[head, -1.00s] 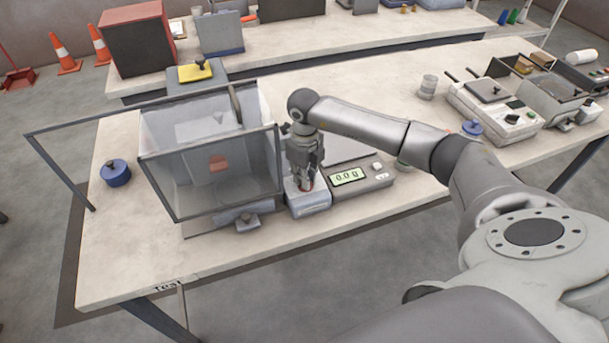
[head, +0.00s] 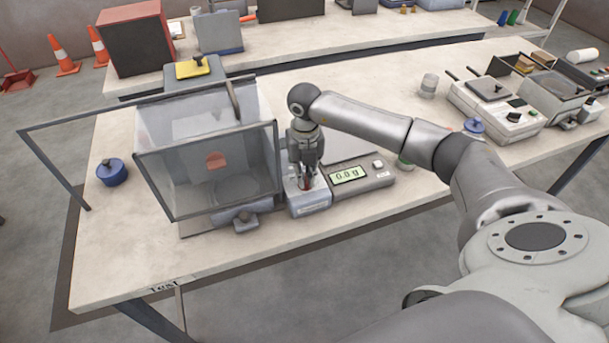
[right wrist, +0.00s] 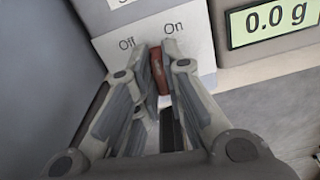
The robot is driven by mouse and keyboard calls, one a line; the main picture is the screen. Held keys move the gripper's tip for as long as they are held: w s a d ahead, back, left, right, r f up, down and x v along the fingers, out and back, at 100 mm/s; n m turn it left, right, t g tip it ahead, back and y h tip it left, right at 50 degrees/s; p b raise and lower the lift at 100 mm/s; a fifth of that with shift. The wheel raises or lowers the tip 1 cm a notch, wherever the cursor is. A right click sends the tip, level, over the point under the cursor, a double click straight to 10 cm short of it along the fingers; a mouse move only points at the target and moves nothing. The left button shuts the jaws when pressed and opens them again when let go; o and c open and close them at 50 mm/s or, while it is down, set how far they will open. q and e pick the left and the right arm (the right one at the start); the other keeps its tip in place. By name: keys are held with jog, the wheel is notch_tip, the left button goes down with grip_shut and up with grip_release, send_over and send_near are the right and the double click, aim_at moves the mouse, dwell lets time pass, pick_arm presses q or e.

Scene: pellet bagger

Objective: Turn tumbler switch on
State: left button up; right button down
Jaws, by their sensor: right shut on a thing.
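The red tumbler switch (right wrist: 157,72) sits between my right gripper's fingers in the right wrist view. It stands on a pale grey box (head: 309,204) with a white label plate (right wrist: 107,47) that reads "Off" on the left and "On" on the right. My right gripper (head: 306,184) points down over the box and is shut on the switch. The fingers cover the sides of the switch, and its top lies between the two words; I cannot tell its exact position. My left gripper is not in view.
A scale (head: 360,180) reading 0.0 g stands right of the switch box. A clear-walled enclosure (head: 188,205) with a dark frame stands close on the left. A blue weight (head: 112,173) is at the table's left. The table front is clear.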

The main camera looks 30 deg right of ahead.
aim_at(306, 176)
jog(key=shift+d+m, duration=0.1)
jog(key=shift+m, duration=2.1)
jog(key=shift+b, duration=0.3)
jog(key=c, duration=1.5)
grip_release()
notch_tip(306, 176, up, 12)
